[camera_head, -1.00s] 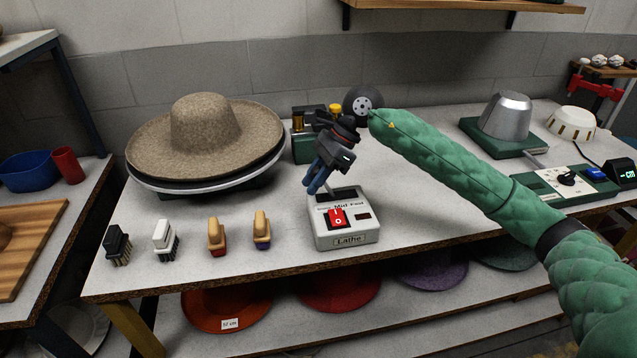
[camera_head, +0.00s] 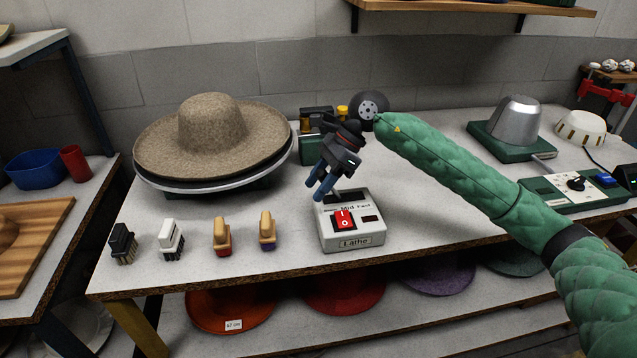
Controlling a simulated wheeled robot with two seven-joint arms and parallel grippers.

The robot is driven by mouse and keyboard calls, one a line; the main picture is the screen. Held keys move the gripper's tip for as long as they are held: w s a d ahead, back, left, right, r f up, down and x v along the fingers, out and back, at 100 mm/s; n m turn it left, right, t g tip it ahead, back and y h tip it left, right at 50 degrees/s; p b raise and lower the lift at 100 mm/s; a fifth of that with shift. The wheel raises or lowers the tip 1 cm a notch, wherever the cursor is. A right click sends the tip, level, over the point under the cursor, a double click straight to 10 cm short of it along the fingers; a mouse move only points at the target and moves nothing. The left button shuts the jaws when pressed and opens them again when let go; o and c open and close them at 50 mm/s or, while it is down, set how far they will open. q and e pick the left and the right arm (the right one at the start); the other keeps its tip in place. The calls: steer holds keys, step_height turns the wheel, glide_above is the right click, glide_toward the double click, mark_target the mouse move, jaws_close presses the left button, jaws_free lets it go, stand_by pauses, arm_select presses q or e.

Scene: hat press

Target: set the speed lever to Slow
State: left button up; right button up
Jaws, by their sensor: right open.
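The white lathe control box (camera_head: 352,232) stands near the table's front edge, with a red switch (camera_head: 344,219) on its face. "Mid" and "Fast" show along its top; the left part of the label is covered by my gripper. The speed lever is mostly hidden; a short grey piece (camera_head: 335,194) shows just below the fingers. My right gripper (camera_head: 318,190) comes in from the right, over the box's back left corner, its blue fingers pointing down and left. It is open, and I cannot tell whether it touches the lever. My left gripper is not in view.
A felt hat (camera_head: 212,130) sits on the lathe's round plate behind left. Several brushes and blocks (camera_head: 171,238) line the front left. A green machine with a wheel (camera_head: 369,106) stands behind my gripper.

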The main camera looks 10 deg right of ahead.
steer(key=shift+r, duration=0.1)
steer(key=shift+w+d+r, duration=0.15)
steer(key=shift+d+r, duration=0.05)
steer(key=shift+d, duration=0.05)
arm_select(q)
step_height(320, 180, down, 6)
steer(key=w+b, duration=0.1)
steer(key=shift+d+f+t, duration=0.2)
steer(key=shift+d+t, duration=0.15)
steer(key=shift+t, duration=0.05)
arm_select(e)
steer(key=v, duration=0.7)
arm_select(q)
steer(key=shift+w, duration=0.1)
